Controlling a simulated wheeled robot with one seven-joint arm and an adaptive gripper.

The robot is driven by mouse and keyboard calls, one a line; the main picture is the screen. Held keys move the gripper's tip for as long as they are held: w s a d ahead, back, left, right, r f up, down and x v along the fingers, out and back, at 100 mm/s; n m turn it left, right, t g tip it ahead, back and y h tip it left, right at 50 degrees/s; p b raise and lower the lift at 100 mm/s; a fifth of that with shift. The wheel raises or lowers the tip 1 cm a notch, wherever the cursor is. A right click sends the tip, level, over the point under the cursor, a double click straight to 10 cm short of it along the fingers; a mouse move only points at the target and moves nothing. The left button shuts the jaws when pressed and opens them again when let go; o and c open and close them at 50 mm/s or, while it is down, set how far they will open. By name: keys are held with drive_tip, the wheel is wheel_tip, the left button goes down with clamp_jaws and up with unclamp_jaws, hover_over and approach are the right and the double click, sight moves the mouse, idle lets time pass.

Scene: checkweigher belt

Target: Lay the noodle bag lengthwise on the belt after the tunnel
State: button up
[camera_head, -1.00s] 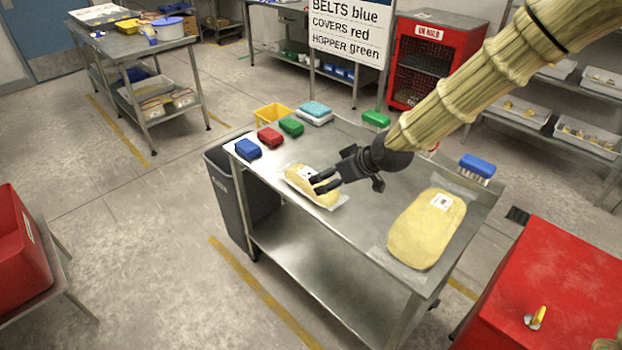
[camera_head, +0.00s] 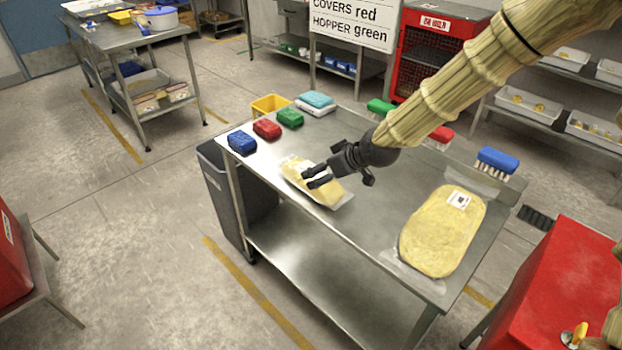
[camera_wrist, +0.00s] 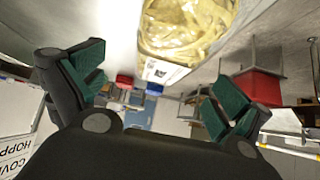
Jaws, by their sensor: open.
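Two clear bags of yellow noodles lie on the steel table. The smaller noodle bag (camera_head: 329,191) is near the table's left front edge, and the larger noodle bag (camera_head: 440,232) lies flat at the right with a white label up. My gripper (camera_head: 309,178) is open, its fingers over the smaller bag and hiding part of it. In the wrist view a noodle bag (camera_wrist: 190,28) with a printed label shows beyond the two spread green-padded fingers, not clasped. I cannot tell whether a finger touches it. The belt and tunnel are not in view.
Blue (camera_head: 242,142), red (camera_head: 267,129) and green (camera_head: 290,118) blocks line the table's far left edge. A blue-backed brush (camera_head: 497,163) is at the right corner. A red cabinet (camera_head: 552,285) stands close on the right, a grey bin (camera_head: 213,185) at left. The table's middle is clear.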

drive_tip(key=shift+s+p+x, duration=0.15)
drive_tip(key=shift+p+x, duration=0.15)
drive_tip(key=shift+x, duration=1.4)
drive_tip(key=shift+s+p+x, duration=0.15)
drive_tip(key=shift+p+x, duration=0.15)
drive_tip(key=shift+x, duration=1.45)
drive_tip(key=shift+a, duration=0.1)
drive_tip(key=shift+c, duration=0.4)
drive_tip(key=c, duration=1.4)
